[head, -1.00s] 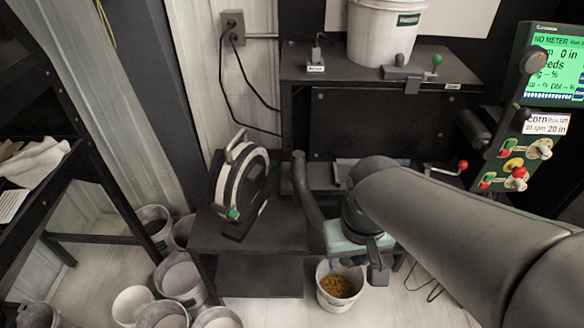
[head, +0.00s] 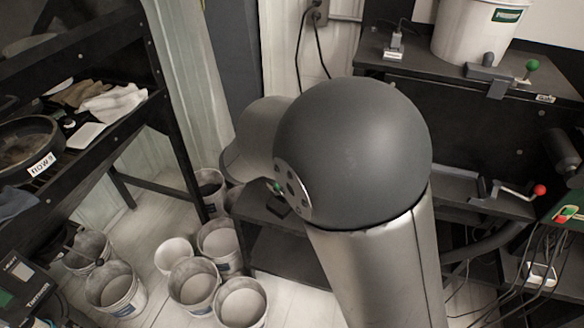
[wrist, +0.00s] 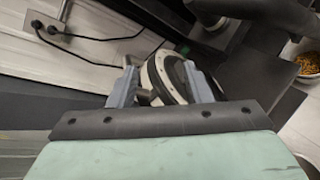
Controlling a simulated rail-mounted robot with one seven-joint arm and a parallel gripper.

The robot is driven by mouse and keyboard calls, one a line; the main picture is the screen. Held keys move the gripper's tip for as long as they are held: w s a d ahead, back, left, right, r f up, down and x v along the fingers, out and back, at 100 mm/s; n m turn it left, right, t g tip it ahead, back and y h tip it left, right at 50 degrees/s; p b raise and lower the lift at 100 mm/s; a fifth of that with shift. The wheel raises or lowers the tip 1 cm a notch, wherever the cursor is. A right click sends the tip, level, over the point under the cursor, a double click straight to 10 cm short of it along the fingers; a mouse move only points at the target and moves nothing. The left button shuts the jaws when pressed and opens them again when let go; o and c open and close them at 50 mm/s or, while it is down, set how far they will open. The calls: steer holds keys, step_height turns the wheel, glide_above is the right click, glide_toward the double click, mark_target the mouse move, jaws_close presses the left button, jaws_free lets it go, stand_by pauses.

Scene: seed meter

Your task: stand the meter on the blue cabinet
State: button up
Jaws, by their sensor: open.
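The meter (wrist: 172,78), a round pale ring with a dark face, shows in the wrist view between and beyond my fingers. My gripper (wrist: 160,84) is open, with one grey finger on each side of the meter's near part. I cannot tell whether the fingers touch it. In the head view my arm hides the gripper and nearly all of the meter; only a small green part (head: 277,186) shows beside the arm, above the low black stand (head: 283,252). No blue cabinet is in view.
A black bench (head: 440,70) at the back holds a white bucket (head: 475,32). A crank with a red knob (head: 540,190) sticks out at right. Several pale buckets (head: 195,285) crowd the floor left of the stand. A black shelf (head: 120,120) stands at left.

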steer(key=w+a+n+t+y, duration=0.1)
steer(key=a+n+t+y, duration=0.15)
steer(key=a, duration=0.45)
steer(key=shift+n+h, duration=0.35)
steer(key=shift+n, duration=0.1)
steer(key=p+x, duration=0.3)
steer(key=x, duration=0.8)
steer(key=shift+w+f, duration=0.25)
steer(key=shift+w, duration=0.15)
steer(key=p+x, duration=0.2)
steer(key=x, duration=0.2)
steer(key=shift+w+d, duration=0.25)
steer(key=shift+w, duration=0.05)
steer(key=shift+w+f, duration=0.15)
steer(key=shift+w, duration=0.1)
jaws_close()
steer(key=shift+d, duration=0.15)
